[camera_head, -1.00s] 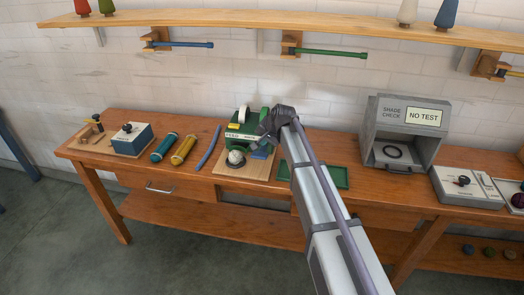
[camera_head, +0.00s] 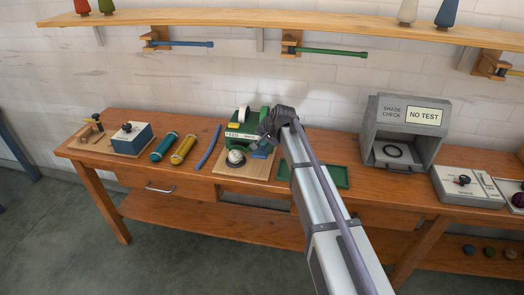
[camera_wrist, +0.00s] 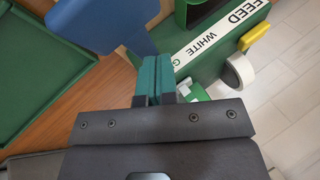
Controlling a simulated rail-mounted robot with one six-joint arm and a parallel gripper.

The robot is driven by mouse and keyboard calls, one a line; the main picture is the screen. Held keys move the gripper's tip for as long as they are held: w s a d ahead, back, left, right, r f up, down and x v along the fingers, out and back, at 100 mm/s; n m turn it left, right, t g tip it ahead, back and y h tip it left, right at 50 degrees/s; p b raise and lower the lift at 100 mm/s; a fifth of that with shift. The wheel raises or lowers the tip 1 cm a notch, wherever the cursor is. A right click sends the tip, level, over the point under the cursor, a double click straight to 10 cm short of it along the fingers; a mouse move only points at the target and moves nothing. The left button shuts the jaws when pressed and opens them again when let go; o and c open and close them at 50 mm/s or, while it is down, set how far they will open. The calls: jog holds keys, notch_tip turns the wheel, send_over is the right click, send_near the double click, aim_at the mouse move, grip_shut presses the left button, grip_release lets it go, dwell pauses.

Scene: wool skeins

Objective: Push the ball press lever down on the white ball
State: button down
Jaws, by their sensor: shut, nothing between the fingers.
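The green ball press (camera_head: 240,128) stands on a light wooden board (camera_head: 228,170) on the bench, with a FEED WHITE label (camera_wrist: 217,30) in the wrist view. The white ball (camera_head: 236,157) sits in a dark holder at the front left of the board. A blue part (camera_head: 262,150), probably the lever's pad, is right of the ball; a large blue plate shows in the wrist view (camera_wrist: 105,22). My gripper (camera_wrist: 155,62) is shut and empty, its teal fingertips close to the blue plate. I cannot tell whether they touch. In the head view my wrist hides the fingers.
A green tray (camera_head: 330,187) lies right of the press. A blue rod (camera_head: 208,147), yellow and teal cylinders and a blue box (camera_head: 133,138) lie to the left. The grey shade check booth (camera_head: 405,105) stands farther right. A shelf runs above.

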aim_at(265, 147)
jog(key=shift+s+a+f+b, duration=0.1)
jog(key=shift+s+f+b, duration=0.1)
jog(key=shift+f+b, duration=0.45)
jog(key=shift+s+f+b, duration=0.2)
jog(key=shift+f+b, duration=0.3)
jog(key=shift+f, duration=0.2)
dwell(1.0)
jog(key=shift+r, duration=0.15)
jog(key=shift+w+r+p, duration=0.25)
jog(key=shift+r+p, duration=0.45)
jog(key=shift+p, duration=0.05)
jog(key=shift+w+r+p, duration=0.25)
jog(key=shift+r+p, duration=0.4)
jog(key=shift+p, duration=0.1)
jog(key=r+p, duration=0.1)
jog(key=w+r+p, duration=0.1)
jog(key=r+p, duration=0.3)
jog(key=shift+w+d, duration=0.25)
jog(key=shift+d, duration=0.05)
jog(key=shift+f, duration=0.1)
